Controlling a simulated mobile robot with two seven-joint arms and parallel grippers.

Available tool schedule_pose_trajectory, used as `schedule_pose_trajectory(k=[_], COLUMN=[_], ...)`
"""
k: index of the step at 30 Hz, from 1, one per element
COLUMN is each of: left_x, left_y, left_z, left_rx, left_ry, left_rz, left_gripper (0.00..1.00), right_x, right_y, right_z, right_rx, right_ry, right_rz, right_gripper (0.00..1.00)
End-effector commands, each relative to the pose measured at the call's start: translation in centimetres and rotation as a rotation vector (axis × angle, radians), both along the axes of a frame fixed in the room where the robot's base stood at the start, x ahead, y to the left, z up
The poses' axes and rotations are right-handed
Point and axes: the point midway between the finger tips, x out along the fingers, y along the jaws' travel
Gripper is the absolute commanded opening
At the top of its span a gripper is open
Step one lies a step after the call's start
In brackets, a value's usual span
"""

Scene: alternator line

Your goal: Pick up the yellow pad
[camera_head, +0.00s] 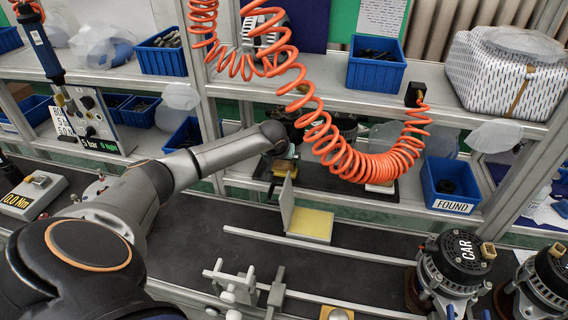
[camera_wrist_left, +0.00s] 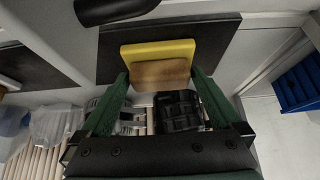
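A yellow pad with a brown block on its near side (camera_wrist_left: 157,60) lies at a dark mat in the left wrist view. In the head view a bit of its yellow (camera_head: 284,166) shows below the end of my left arm. My left gripper (camera_wrist_left: 160,76) has its two dark green fingers on either side of the brown block, with the tips close to its sides. I cannot tell whether they press on it. In the head view the left gripper (camera_head: 283,152) is mostly hidden behind its own arm. My right gripper is not in view.
An open box with a yellow inside (camera_head: 312,224) stands on the dark bench, its lid upright. A coiled orange hose (camera_head: 345,150) hangs close right of my left arm. Blue bins (camera_head: 376,68) line the shelves. Alternators (camera_head: 455,262) stand at the right by metal rails (camera_head: 320,246).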

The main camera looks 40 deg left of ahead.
Motion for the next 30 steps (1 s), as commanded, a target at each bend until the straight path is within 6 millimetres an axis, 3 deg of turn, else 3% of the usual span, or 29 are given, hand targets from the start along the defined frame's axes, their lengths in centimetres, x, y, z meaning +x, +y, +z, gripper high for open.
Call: schedule_pose_trajectory(k=[2,18,30], left_x=[-0.01,-0.04,0.04], left_y=[0.02,0.05,0.08], left_z=[0.02,0.04,0.85], left_rx=[0.000,0.000,0.000], left_ry=[0.000,0.000,-0.002], left_rz=[0.000,0.001,0.002], left_gripper=[0.89,0.29,0.28], right_x=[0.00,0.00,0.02], right_y=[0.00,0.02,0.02], right_z=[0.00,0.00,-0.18], right_rx=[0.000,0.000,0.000], right_ry=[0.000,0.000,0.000], right_rz=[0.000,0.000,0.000], right_gripper=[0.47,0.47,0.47])
